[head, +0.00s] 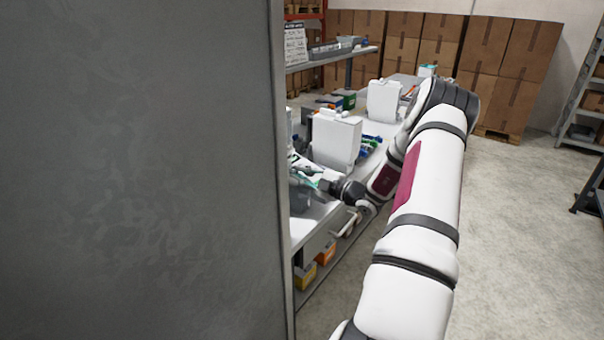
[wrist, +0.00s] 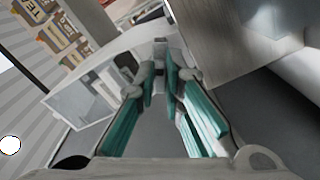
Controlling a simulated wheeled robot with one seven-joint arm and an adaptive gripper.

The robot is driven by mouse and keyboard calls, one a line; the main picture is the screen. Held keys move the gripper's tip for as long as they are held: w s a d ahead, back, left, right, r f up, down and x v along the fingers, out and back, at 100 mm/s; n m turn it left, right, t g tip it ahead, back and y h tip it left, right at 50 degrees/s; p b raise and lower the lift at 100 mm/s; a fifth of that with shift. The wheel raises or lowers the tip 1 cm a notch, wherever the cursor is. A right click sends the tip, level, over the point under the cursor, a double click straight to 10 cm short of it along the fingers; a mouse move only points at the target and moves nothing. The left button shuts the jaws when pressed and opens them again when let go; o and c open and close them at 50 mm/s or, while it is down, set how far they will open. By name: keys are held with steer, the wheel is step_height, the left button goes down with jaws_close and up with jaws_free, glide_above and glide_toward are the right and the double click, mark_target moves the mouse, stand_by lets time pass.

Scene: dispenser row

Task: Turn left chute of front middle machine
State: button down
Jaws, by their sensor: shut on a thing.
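My gripper (head: 306,170) reaches over the bench from the right, at the near end of the machine row. In the wrist view its teal fingers (wrist: 160,75) are closed around a small pale grey part, which looks like a chute of a machine. The fingers hide most of it, so its turn angle cannot be told. A white machine (head: 336,138) stands just beyond my gripper, and another (head: 384,99) stands further back. The machine at my gripper is largely hidden behind a grey panel, so which machine it is cannot be confirmed.
A large grey panel (head: 140,170) blocks the left of the head view. The bench (head: 310,222) has a shelf below with yellow and orange boxes (head: 326,252). Cardboard boxes (head: 490,65) stack at the back.

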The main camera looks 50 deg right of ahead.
stand_by(0.4)
steer(key=c, duration=1.7)
jaws_free()
steer(key=s, duration=0.8)
steer(key=s+d, duration=0.1)
steer(key=s, duration=0.3)
steer(key=shift+d, duration=0.1)
